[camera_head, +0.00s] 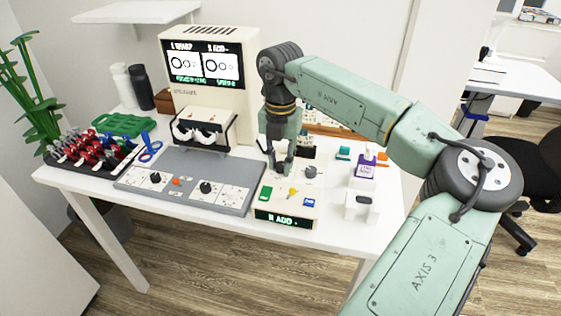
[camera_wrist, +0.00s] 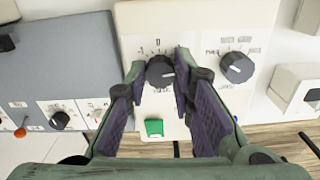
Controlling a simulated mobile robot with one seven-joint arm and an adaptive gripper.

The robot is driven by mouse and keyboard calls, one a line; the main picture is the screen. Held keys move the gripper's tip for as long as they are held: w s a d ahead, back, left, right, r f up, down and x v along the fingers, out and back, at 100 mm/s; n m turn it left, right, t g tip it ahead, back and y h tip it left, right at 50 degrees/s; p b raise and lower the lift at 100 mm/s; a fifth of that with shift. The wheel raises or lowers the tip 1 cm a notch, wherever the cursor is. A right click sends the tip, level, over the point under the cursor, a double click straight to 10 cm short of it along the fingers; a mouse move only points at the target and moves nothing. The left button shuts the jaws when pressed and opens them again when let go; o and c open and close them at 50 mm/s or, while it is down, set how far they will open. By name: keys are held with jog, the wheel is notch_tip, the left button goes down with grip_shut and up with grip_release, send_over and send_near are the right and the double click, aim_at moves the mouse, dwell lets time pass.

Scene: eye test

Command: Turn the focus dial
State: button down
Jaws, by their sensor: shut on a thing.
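A cream control box (camera_head: 290,205) stands at the table's front, with a lit "ADD" display. The box's right grey dial (camera_wrist: 237,67), also in the head view (camera_head: 310,172), stands free beside the right finger. Its small labels are blurred.
A grey panel (camera_head: 190,165) with black knobs lies left of the box, before a cream eye-test machine (camera_head: 235,95) with a screen. A small white box (camera_head: 361,205) and a purple-labelled bottle (camera_head: 365,168) stand to the right. A rack of coloured tools (camera_head: 95,152) is far left.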

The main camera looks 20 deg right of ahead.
aim_at(281, 164)
jog(key=shift+n+b, duration=0.6)
jog(key=shift+n, duration=1.1)
jog(key=c, duration=1.4)
grip_release()
jog(key=shift+o, duration=0.2)
notch_tip(281, 164, up, 12)
